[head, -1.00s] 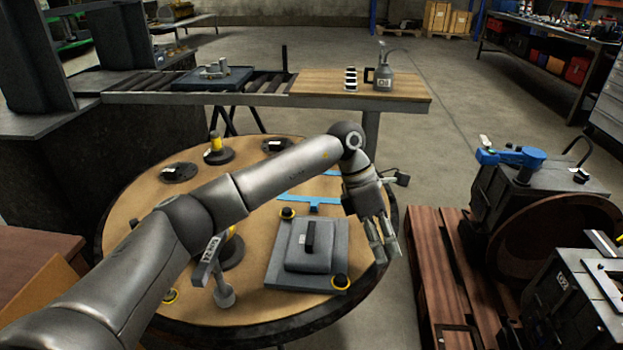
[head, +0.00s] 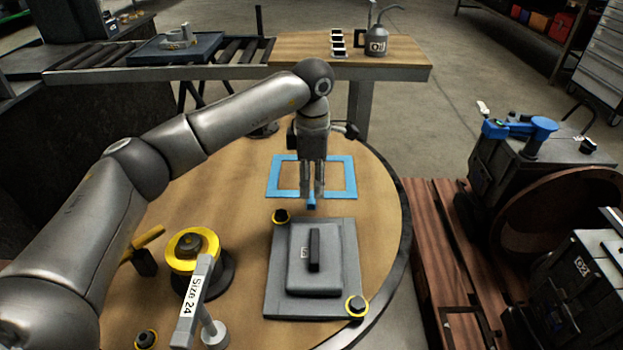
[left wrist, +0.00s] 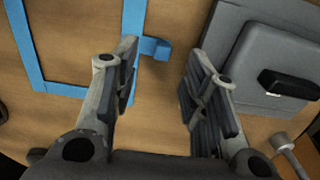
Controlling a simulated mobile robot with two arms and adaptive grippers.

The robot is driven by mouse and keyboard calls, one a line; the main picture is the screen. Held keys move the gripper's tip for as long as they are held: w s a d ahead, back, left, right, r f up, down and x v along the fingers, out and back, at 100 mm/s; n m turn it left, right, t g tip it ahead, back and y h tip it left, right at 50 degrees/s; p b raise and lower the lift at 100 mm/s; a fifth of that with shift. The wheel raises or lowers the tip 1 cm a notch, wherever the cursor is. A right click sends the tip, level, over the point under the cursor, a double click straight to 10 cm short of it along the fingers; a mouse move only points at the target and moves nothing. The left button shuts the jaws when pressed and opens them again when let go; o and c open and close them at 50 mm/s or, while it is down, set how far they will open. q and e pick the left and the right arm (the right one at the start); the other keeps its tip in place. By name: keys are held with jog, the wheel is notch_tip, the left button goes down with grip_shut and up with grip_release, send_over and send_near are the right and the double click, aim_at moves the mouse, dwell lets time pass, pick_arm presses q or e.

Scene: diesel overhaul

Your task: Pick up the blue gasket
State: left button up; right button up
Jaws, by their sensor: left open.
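The blue gasket (head: 342,174) is a thin rectangular frame lying on the round wooden table, with a small tab on its near side. My left gripper (head: 312,203) is above the gasket's near side and hides part of it. In the left wrist view the gasket (left wrist: 85,91) shows at the upper left, and its tab (left wrist: 155,47) sits between the two open fingers of the left gripper (left wrist: 160,85). The fingers are empty. I cannot tell their exact height over the tab. My right gripper is in neither view.
A grey plate with a raised cover and black handle (head: 314,252) lies just nearer than the gasket. Yellow-black rings, a yellow-ringed part (head: 190,250) and a "Size 24" tool (head: 195,300) are on the table (head: 240,215). Engine parts (head: 515,165) stand at right.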

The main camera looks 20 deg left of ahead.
aim_at(311, 202)
pick_arm(q)
jog(key=f, duration=0.5)
jog(key=shift+s+a+f, duration=0.1)
jog(key=shift+s+f, duration=0.05)
jog(key=shift+s, duration=0.05)
grip_shut()
